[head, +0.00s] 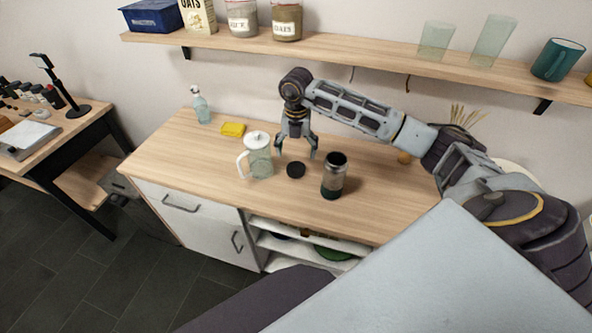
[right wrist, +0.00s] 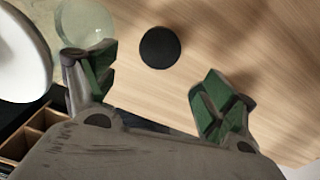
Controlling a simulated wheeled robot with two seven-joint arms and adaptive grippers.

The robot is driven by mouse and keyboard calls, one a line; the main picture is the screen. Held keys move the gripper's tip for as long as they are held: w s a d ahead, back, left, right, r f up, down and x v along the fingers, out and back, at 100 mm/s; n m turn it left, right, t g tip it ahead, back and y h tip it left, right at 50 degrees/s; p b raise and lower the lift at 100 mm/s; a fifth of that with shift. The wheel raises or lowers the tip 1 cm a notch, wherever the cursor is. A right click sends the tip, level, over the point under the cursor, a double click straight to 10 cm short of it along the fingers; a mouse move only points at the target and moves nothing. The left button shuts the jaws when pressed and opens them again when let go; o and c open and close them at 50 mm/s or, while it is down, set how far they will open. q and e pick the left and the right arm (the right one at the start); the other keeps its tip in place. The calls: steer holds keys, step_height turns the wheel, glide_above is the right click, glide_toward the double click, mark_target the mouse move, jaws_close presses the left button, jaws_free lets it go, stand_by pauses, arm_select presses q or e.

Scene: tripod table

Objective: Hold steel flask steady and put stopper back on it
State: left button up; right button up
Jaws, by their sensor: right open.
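The steel flask (head: 333,176) stands upright and open-topped on the wooden counter, grey above and dark at its base. The black round stopper (head: 296,170) lies on the counter to the left of the flask. In the right wrist view the stopper (right wrist: 160,47) lies beyond the gap between the fingers. My right gripper (head: 296,154) points down, open and empty, above and slightly behind the stopper; its green-padded fingers show in the right wrist view (right wrist: 155,95). The flask is not clearly visible in the right wrist view. My left gripper is not in view.
A glass jug with white lid and handle (head: 259,160) stands close left of the stopper. A yellow sponge (head: 232,129) and a spray bottle (head: 201,106) are farther left. A wall shelf (head: 350,51) runs above the arm. The counter's front right is clear.

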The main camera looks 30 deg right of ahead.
mark_target(296, 168)
step_height(296, 168, down, 3)
steer(key=shift+f, duration=0.65)
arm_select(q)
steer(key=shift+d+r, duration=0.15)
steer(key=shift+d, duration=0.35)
arm_select(e)
steer(key=shift+f, duration=0.1)
steer(key=shift+f+p, duration=0.65)
steer(key=shift+f, duration=1.85)
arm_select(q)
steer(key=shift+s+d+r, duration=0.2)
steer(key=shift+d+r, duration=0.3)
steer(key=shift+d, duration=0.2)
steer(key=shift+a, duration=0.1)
